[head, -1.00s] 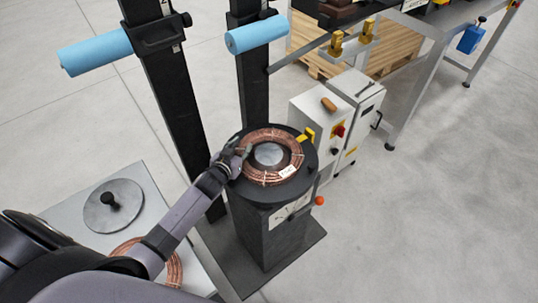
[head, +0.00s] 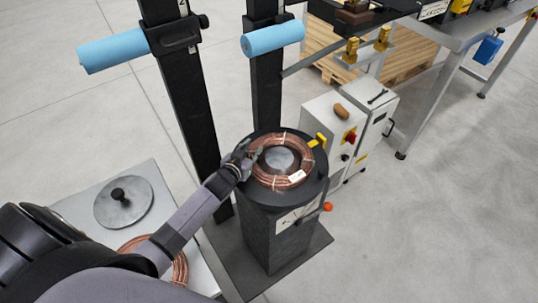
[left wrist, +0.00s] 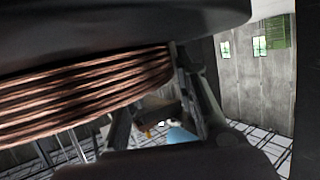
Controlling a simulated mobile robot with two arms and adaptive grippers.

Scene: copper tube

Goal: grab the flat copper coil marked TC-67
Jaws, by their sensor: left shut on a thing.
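A flat copper coil (head: 298,178) with pale ties and a small white tag lies around the grey hub of a round black plate (head: 290,196). The tag's writing is too small to read. My left gripper (head: 248,155) is shut on the coil's left edge. In the left wrist view the coil's stacked copper turns (left wrist: 85,95) run in from the left to the gripper's fingers (left wrist: 165,100). A dark surface spans the top of that view. I cannot tell whether the coil is lifted off the plate. My right gripper is not in view.
A second copper coil (head: 181,268) lies on a pale table (head: 195,285) at lower left, partly behind my left arm. A grey disc with a black knob (head: 122,200) is there too. Black posts with blue rollers (head: 272,39) stand behind; a control cabinet (head: 345,122) stands right.

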